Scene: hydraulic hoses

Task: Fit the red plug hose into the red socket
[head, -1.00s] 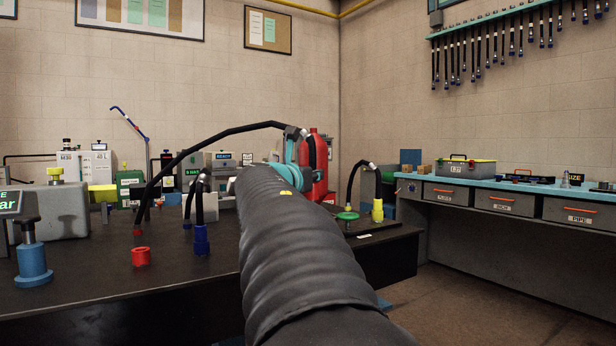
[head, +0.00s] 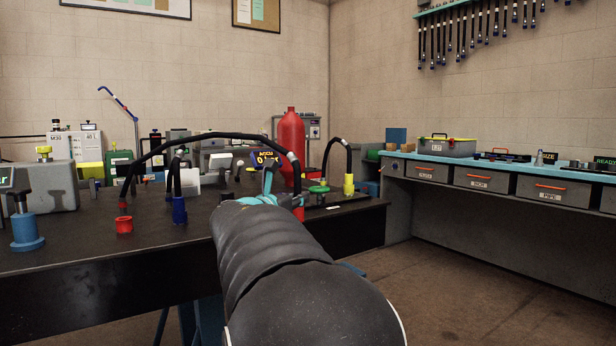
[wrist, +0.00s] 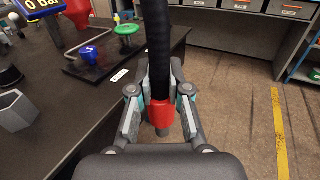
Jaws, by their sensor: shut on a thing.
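My gripper (wrist: 160,110) is shut on the red plug (wrist: 161,114) of the black hose (wrist: 158,45), with the hose rising up from between the fingers. In the head view the hose (head: 215,135) arches from a red collar (head: 123,206) at the left to the red plug (head: 298,213) at the right, partly hidden by my arm. The plug hangs by the bench's right edge, with floor beneath in the wrist view.
A blue socket (head: 179,212) and a yellow socket (head: 348,186) each have a black hose in them. A green disc (head: 318,189) and a red bottle (head: 291,140) stand near my gripper. A blue fitting (head: 27,232) is at far left. The bench front is clear.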

